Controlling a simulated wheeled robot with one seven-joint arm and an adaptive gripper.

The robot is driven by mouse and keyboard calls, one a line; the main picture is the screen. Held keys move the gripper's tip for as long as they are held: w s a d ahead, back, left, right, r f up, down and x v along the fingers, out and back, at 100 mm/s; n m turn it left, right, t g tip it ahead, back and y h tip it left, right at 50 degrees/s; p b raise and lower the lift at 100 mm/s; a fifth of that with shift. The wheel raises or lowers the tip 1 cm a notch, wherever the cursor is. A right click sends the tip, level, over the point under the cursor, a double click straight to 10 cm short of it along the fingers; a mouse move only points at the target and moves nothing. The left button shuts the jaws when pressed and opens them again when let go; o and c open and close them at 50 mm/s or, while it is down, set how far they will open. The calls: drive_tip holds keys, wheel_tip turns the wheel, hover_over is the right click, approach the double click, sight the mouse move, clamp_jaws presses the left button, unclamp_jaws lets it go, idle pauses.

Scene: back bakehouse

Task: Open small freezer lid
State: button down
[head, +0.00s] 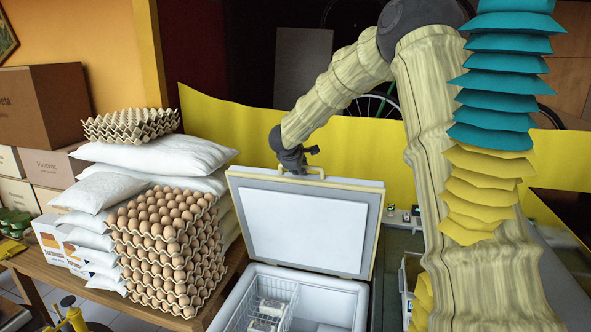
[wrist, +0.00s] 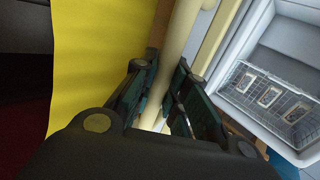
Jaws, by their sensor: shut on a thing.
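The freezer lid (head: 305,228) stands raised and tilted well up from the freezer (head: 335,290), with its pale inner panel facing my head camera. The open interior shows below it. My gripper (head: 303,165) is at the lid's top edge, at the handle (head: 312,177). In the wrist view the two dark fingers of my gripper (wrist: 162,82) are shut around the cream handle bar (wrist: 180,35). The freezer interior (wrist: 262,60) shows on the right there. My wrist partly hides where the fingers meet the handle in the head view.
A wire basket (head: 264,308) with several packs sits inside the freezer. To the left, a wooden table (head: 30,263) bears stacked egg trays (head: 166,245) and white sacks (head: 160,155). A yellow sheet (head: 230,130) hangs behind the lid. Small items (head: 405,213) stand on a surface to the right.

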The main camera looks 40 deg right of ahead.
drive_tip(key=shift+f, duration=0.1)
drive_tip(key=c, duration=1.4)
unclamp_jaws()
drive_tip(key=shift+s+a+r, duration=0.25)
drive_tip(key=shift+a+r, duration=0.15)
drive_tip(key=shift+r, duration=0.1)
drive_tip(key=v, duration=1)
drive_tip(key=shift+s+a+r, duration=0.15)
drive_tip(key=shift+s+r, duration=0.1)
drive_tip(key=shift+f, duration=0.1)
